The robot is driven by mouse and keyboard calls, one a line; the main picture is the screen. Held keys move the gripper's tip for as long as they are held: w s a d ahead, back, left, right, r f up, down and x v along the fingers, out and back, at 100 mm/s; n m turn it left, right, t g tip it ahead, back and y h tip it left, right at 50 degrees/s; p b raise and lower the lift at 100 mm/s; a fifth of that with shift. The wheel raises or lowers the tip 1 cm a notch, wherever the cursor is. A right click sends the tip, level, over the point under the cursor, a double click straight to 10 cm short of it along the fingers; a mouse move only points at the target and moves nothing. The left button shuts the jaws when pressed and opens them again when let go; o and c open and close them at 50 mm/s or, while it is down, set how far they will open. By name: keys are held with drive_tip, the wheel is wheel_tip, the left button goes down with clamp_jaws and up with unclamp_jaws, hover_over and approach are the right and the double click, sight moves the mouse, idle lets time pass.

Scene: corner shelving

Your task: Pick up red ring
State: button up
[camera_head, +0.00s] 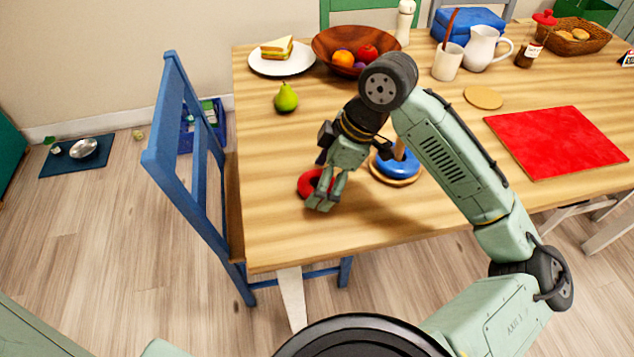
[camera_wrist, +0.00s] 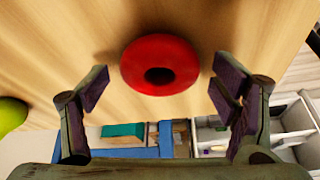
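The red ring (camera_head: 308,183) lies on the wooden table, partly hidden behind my gripper in the head view. In the wrist view the red ring (camera_wrist: 160,64) shows whole, with a dark hole in its middle. My gripper (camera_head: 320,203) is just above and in front of the ring. In the wrist view my gripper (camera_wrist: 160,92) is open, with one finger on each side and the ring beyond the gap between the fingertips. Nothing is held, and no contact with the ring shows.
A blue ring (camera_head: 397,168) sits on a peg with a wooden base, right of my gripper. A green pear (camera_head: 286,98), a white plate (camera_head: 258,66) and a wooden bowl (camera_head: 322,47) stand behind. A red mat (camera_head: 555,142) lies right. A blue chair (camera_head: 186,165) stands left.

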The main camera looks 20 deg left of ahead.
drive_tip(key=c, duration=0.8)
drive_tip(key=shift+r, duration=0.15)
